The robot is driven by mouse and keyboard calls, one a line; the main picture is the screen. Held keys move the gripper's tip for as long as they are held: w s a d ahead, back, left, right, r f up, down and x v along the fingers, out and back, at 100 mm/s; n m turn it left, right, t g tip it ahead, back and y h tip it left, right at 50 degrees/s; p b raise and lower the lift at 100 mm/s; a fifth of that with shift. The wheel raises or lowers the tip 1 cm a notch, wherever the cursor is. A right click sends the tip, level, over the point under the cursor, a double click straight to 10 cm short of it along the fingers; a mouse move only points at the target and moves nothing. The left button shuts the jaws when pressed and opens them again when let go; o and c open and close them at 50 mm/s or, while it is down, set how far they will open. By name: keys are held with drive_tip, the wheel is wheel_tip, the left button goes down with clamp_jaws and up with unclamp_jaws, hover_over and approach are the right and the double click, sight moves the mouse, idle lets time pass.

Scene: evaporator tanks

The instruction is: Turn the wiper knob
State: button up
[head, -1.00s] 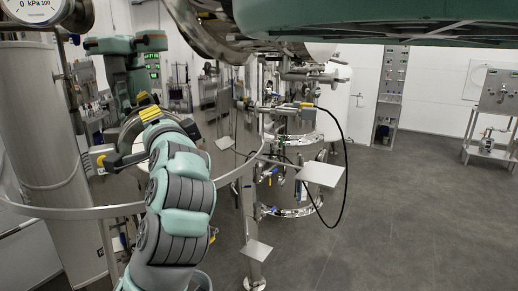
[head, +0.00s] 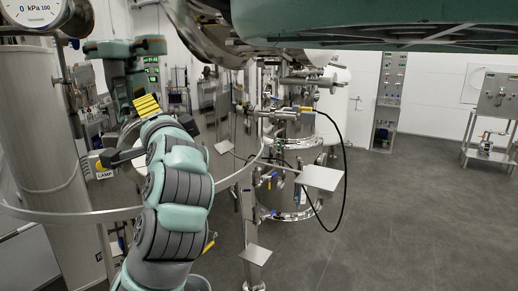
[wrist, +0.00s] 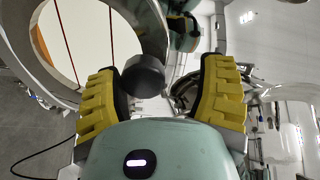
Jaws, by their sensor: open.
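A dark grey, round knob (wrist: 142,76), which looks like the wiper knob, stands beside a round sight glass (wrist: 75,40) in the wrist view. My gripper (wrist: 166,72) is open, with its yellow ribbed fingers on either side of the knob. The knob is nearer the left finger, with a wider gap to the right finger. I cannot tell whether the left finger touches it. In the head view, my gripper's yellow finger pads (head: 147,105) show above my arm at the left, near the tank fittings. The knob cannot be made out clearly there.
A box marked LAMP (head: 103,172) is left of my arm. A curved metal rail (head: 60,215) runs around the area. A pressure gauge (head: 35,12) is at the upper left. Pipework with a small metal shelf (head: 320,178) stands to the right. The floor (head: 400,220) is clear further right.

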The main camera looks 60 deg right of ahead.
wheel_tip(320, 180, up, 9)
drive_tip(key=shift+a+f, duration=0.15)
drive_tip(key=shift+f, duration=0.1)
idle(0.6)
